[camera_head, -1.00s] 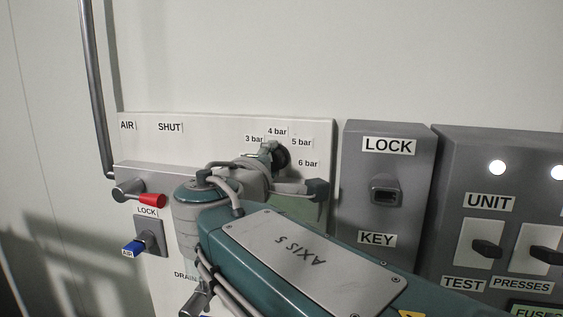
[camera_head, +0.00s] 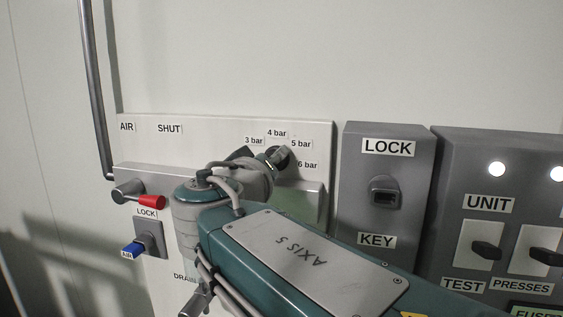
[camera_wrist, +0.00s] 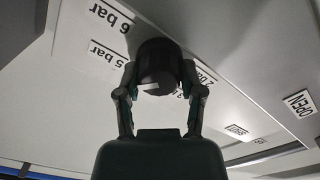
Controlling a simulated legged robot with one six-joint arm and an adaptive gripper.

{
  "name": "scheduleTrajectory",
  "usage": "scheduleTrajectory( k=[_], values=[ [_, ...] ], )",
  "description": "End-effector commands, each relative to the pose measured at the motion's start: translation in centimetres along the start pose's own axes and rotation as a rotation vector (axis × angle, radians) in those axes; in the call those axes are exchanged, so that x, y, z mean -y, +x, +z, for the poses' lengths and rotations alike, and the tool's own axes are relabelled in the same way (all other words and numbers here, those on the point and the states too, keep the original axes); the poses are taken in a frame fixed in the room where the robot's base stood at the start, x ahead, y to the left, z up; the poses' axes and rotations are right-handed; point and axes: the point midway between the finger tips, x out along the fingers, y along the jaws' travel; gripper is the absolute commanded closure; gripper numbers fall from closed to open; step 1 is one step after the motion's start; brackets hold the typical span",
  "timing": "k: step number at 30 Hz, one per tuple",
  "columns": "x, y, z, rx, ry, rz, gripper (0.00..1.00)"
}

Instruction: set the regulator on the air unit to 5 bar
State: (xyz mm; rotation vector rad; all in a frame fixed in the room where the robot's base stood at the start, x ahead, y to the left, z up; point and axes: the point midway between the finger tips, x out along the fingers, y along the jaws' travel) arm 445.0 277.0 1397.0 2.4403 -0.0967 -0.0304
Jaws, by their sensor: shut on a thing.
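The regulator knob (camera_wrist: 158,66) is dark and round, with a white mark on its face, in the middle of the wrist view. My gripper (camera_wrist: 161,92) is shut on it, one finger on each side. The "5 bar" label (camera_wrist: 107,55) and "6 bar" label (camera_wrist: 117,18) lie left of the knob in this view; other scale labels are partly hidden behind it and the fingers. The exact setting I cannot tell. In the head view my gripper (camera_head: 274,160) covers most of the knob below the "4 bar" label (camera_head: 276,132), on the white air unit panel (camera_head: 220,128).
A red-tipped lever (camera_head: 150,202) and a blue-tipped switch (camera_head: 133,249) sit at the panel's left. A grey LOCK box (camera_head: 387,225) stands close on the right, then the UNIT box (camera_head: 455,150) with switches. A vertical pipe (camera_head: 95,90) runs at far left.

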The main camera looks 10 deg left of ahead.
Motion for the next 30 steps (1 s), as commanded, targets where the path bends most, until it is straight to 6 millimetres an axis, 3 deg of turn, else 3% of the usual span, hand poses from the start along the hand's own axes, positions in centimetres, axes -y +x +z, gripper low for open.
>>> scheduleTrajectory(
  k=[12, 27, 28, 29, 30],
  values=[
    [0.41, 0.12, 0.34, 0.008, 0.157, -0.005, 0.97],
    [0.53, 0.13, 0.44, 0.011, 0.171, -0.007, 0.97],
    [0.54, 0.14, 0.45, 0.011, 0.171, -0.007, 0.36],
    [0.54, 0.13, 0.45, 0.011, 0.171, -0.007, 0.23],
    [0.51, 0.13, 0.43, 0.010, 0.171, -0.006, 0.16]
  ],
)
